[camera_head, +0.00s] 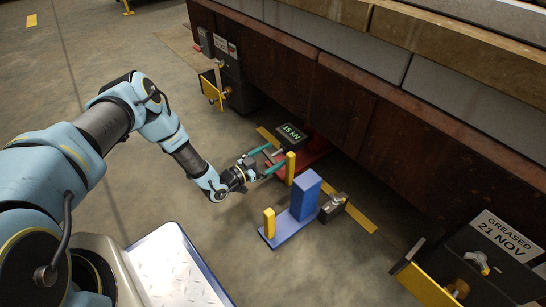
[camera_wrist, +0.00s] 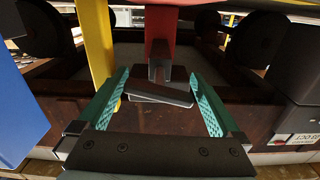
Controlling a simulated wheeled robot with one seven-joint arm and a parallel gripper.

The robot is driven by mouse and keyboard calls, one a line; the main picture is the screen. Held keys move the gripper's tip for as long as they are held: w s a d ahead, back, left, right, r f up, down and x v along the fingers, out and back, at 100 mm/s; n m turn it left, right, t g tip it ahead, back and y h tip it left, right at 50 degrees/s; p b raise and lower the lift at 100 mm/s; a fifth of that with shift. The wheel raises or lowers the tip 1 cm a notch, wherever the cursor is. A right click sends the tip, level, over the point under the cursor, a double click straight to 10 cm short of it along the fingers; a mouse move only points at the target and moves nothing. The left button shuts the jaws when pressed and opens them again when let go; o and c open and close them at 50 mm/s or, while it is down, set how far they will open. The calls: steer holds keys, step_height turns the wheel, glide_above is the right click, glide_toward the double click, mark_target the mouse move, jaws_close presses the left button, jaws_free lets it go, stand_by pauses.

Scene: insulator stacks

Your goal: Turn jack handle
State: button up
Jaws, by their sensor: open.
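My gripper (camera_head: 275,157) reaches out near the floor with its two green fingers spread. A red jack (camera_head: 313,157) stands low beside the dark brown wall, with a dark box reading "15 kN" (camera_head: 291,134) above it. A small grey bar, perhaps the jack handle (camera_wrist: 160,93), shows between my fingers in the wrist view, below a red upright part (camera_wrist: 161,22). I cannot tell if either finger touches it. A yellow post (camera_head: 290,168) stands close to the tip of one finger; in the wrist view it is outside the left finger.
A blue block on a blue base (camera_head: 304,197) with a short yellow post (camera_head: 269,223) stands just right of my gripper. Dark boxes with yellow plates stand at upper left (camera_head: 229,75) and lower right (camera_head: 488,262).

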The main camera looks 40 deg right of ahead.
steer(key=c, duration=1)
steer(key=shift+c, duration=0.2)
steer(key=shift+m, duration=0.3)
steer(key=m+p, duration=0.2)
steer(key=m, duration=0.2)
steer(key=shift+r, duration=0.1)
steer(key=shift+a+m+p, duration=0.1)
steer(key=shift+m+p, duration=0.95)
steer(key=shift+m, duration=1.15)
steer(key=o, duration=1)
